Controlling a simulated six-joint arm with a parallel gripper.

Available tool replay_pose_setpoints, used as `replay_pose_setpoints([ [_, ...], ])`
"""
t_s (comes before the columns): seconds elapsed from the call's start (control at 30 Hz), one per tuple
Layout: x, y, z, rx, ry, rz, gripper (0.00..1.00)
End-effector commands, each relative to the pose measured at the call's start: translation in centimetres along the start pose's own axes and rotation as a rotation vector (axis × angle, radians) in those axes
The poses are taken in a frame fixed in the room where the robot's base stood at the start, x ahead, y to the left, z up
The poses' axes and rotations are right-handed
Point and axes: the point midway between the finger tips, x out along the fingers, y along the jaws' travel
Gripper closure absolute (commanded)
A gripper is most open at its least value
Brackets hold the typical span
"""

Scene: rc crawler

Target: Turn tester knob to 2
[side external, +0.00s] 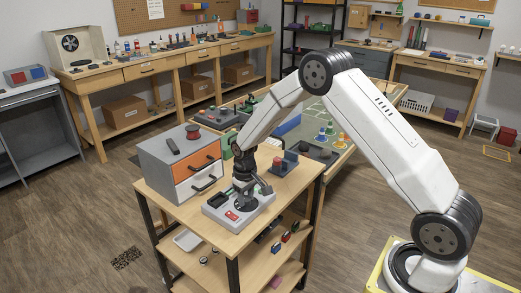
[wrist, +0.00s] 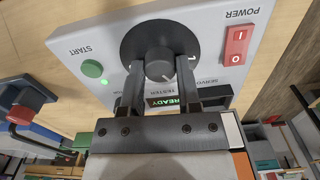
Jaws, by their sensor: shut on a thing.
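The tester (side external: 216,213) is a light grey box on the wooden cart top, under my gripper (side external: 243,190). In the wrist view its panel (wrist: 105,45) shows a grey round knob (wrist: 160,52) with a pale pointer line, set on a black dial disc (wrist: 143,35). My gripper (wrist: 160,70) is shut on the knob, one finger on each side. The display (wrist: 173,102) reads READY. A green START button (wrist: 92,68) and a small lit green light are at the left. A red POWER switch (wrist: 236,46) is at the right.
A grey cabinet with orange and white drawers (side external: 197,160) stands close behind the tester on the cart (side external: 283,190). A dark blue-grey fixture (side external: 284,163) stands on the right of the cart top. A green-topped table (side external: 340,125) adjoins behind.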

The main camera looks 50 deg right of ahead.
Motion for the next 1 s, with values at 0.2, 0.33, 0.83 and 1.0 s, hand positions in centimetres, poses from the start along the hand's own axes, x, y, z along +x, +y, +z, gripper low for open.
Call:
replay_pose_setpoints([
  [0.2,0.04,0.01,-0.04,-0.112,0.002,0.0,1.0],
  [0.33,0.04,0.01,-0.04,-0.146,0.002,0.0,1.0],
  [0.83,0.05,0.0,-0.05,-0.161,0.002,0.0,0.48],
  [1.0,0.03,0.0,-0.03,-0.161,0.001,0.0,0.22],
])
